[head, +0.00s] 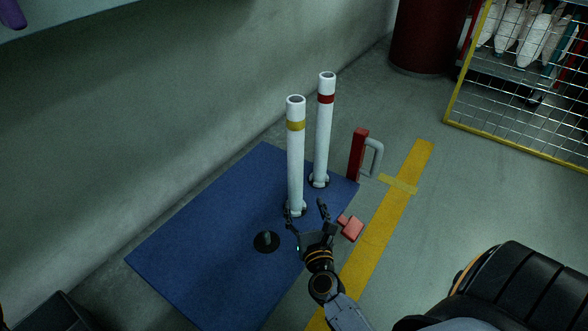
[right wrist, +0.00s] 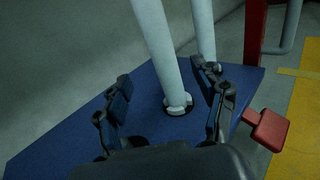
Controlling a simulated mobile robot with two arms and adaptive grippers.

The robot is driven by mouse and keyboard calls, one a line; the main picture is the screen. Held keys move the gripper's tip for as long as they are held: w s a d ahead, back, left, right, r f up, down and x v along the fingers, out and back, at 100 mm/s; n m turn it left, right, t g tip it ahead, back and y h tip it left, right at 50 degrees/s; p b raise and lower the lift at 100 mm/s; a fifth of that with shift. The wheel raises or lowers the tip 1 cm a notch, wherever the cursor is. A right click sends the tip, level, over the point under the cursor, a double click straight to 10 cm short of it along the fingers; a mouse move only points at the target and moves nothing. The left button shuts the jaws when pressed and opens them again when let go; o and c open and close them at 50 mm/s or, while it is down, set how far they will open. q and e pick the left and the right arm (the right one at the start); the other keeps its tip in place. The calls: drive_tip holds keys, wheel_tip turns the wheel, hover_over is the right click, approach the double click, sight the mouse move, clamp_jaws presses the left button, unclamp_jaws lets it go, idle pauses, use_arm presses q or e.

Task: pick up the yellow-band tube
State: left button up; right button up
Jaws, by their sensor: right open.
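The yellow-band tube (head: 295,160) stands upright on the blue mat (head: 200,240), a white tube with a yellow ring near its open top. Its lower part shows in the right wrist view (right wrist: 161,50), between and beyond the fingers, with its foot in a round base. A red-band tube (head: 323,130) stands upright behind it to the right. My right gripper (head: 306,208) is open near the lower end of the yellow-band tube; the wrist view shows its fingers (right wrist: 168,88) apart and nothing held. I cannot tell whether a finger touches the tube. My left gripper is not in view.
An empty dark round base (head: 266,242) with a short peg is on the mat. A red post with a grey handle (head: 358,155) and a red block (head: 351,228) are at the right. A wall runs behind; a yellow mesh cage (head: 520,110) stands far right.

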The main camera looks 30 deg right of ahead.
sight(297, 179)
drive_tip(key=x, duration=0.7)
drive_tip(key=shift+r+b, duration=0.1)
drive_tip(key=shift+b, duration=0.2)
drive_tip(key=shift+r+x, duration=0.15)
drive_tip(key=shift+x, duration=1.2)
drive_tip(key=shift+r+x, duration=0.15)
drive_tip(key=shift+x, duration=1.2)
drive_tip(key=c, duration=1.4)
